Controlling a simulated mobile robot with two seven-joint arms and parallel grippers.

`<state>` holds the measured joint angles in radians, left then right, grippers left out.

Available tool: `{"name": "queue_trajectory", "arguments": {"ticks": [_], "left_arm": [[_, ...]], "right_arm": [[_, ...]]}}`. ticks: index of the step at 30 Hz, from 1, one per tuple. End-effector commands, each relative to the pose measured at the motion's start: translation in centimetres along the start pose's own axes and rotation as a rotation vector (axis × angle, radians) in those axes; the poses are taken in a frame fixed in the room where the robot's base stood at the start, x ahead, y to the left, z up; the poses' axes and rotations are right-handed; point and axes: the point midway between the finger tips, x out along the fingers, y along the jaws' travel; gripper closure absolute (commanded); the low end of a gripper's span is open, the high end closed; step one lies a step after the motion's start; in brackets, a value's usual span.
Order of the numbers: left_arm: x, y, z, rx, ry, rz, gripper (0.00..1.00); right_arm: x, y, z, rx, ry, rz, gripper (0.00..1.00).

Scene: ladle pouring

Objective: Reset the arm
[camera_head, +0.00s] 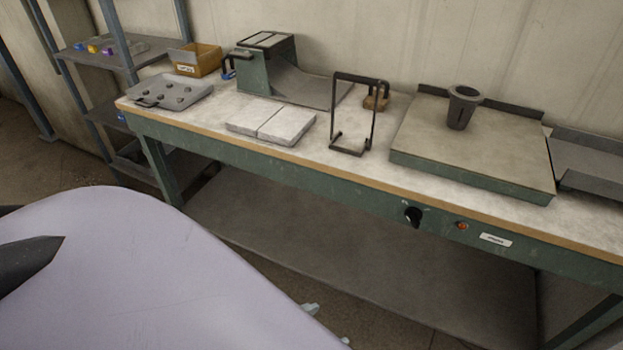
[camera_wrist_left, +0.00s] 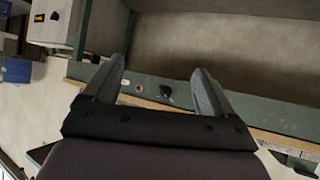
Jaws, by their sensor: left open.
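My lavender left arm fills the lower left of the head view. The tips of my left gripper (camera_head: 327,324) just show past its edge, low in front of the workbench. In the left wrist view the left gripper (camera_wrist_left: 158,76) has its two grey fingers wide apart with nothing between them. The bench's green front with a black knob (camera_wrist_left: 167,92) lies beyond the fingers. A dark cup-shaped vessel (camera_head: 462,108) stands upright on a raised plate (camera_head: 475,150). My right gripper is not in view.
The workbench carries a black wire frame (camera_head: 371,112), two pale blocks (camera_head: 272,124), a grey tray (camera_head: 150,95), a cardboard box (camera_head: 204,61) and a green machine (camera_head: 266,62). A shelf rack (camera_head: 125,58) stands at left. A grey cabinet (camera_wrist_left: 56,22) shows in the left wrist view.

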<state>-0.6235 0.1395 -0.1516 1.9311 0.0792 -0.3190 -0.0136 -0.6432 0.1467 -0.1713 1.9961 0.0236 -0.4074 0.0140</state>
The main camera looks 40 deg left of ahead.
Motion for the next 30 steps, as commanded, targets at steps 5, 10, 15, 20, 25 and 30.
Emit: {"name": "queue_trajectory", "arguments": {"ticks": [5, 10, 15, 20, 25, 30], "left_arm": [[-0.3, 0.1, 0.2, 0.014, -0.013, -0.003, 0.15], [-0.3, 0.1, 0.3, 0.015, -0.014, -0.003, 0.15], [-0.4, 0.1, 0.3, 0.017, -0.017, -0.004, 0.15], [-0.8, 0.2, 1.0, 0.044, -0.044, -0.011, 0.15], [-0.8, 0.2, 0.9, 0.043, -0.043, -0.011, 0.15], [-0.8, 0.2, 0.9, 0.043, -0.043, -0.011, 0.15]], "right_arm": [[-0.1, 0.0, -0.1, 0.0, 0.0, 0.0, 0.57], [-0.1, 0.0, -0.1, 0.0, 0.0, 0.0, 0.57], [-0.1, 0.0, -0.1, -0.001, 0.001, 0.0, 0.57], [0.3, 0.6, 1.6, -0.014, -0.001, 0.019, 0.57], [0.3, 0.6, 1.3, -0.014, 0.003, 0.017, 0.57], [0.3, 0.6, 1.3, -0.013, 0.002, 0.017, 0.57]]}}
